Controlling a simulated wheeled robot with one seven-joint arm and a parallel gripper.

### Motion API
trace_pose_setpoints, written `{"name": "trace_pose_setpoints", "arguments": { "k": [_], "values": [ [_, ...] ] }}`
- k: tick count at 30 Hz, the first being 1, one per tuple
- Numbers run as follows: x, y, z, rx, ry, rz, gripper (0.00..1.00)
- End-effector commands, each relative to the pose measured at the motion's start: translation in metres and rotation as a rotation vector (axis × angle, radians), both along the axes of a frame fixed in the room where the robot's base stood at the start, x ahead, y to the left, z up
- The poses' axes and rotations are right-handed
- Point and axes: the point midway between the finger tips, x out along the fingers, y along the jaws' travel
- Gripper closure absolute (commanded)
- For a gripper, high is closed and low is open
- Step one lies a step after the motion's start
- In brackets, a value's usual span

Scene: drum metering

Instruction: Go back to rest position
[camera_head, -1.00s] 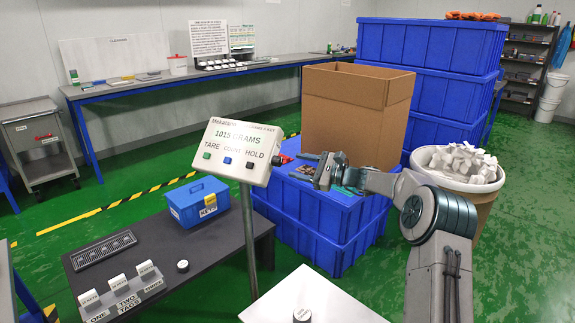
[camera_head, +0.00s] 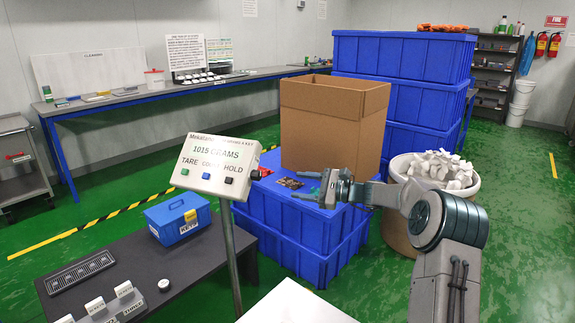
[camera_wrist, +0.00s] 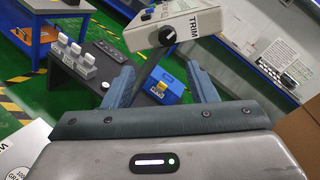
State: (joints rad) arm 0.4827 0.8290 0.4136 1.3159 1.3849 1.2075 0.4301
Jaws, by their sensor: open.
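My gripper (camera_head: 318,187) is in front of the cardboard box, above the front blue crates, with its jaws pointing left. In the wrist view my gripper (camera_wrist: 163,85) shows two fingers spread apart with nothing between them. The arm reaches in from the lower right of the head view. The scale display (camera_head: 217,165) reads 1015 GRAMS on its post, left of the gripper and apart from it. Its side with a TRIM knob shows beyond the fingers in the wrist view (camera_wrist: 180,27).
A cardboard box (camera_head: 332,125) stands on blue crates (camera_head: 290,225). A bin of white pieces (camera_head: 432,172) is beside my arm. A dark table (camera_head: 130,262) holds a blue KEYS box (camera_head: 178,220). A white surface (camera_head: 295,305) is at the bottom. Green floor is open at right.

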Motion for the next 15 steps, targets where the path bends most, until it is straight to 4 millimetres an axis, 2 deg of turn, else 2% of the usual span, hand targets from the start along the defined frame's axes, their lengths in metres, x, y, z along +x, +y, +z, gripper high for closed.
{"name": "trace_pose_setpoints", "arguments": {
  "k": [1,6,10,15],
  "values": [
    [-0.011,0.014,0.013,-0.055,-0.012,0.029,0.48],
    [-0.064,0.05,0.026,-0.312,-0.048,0.141,0.48],
    [-0.109,0.064,0.032,-0.513,-0.088,0.227,0.48],
    [-0.17,0.068,0.043,-0.762,-0.151,0.335,0.48]
  ]
}}
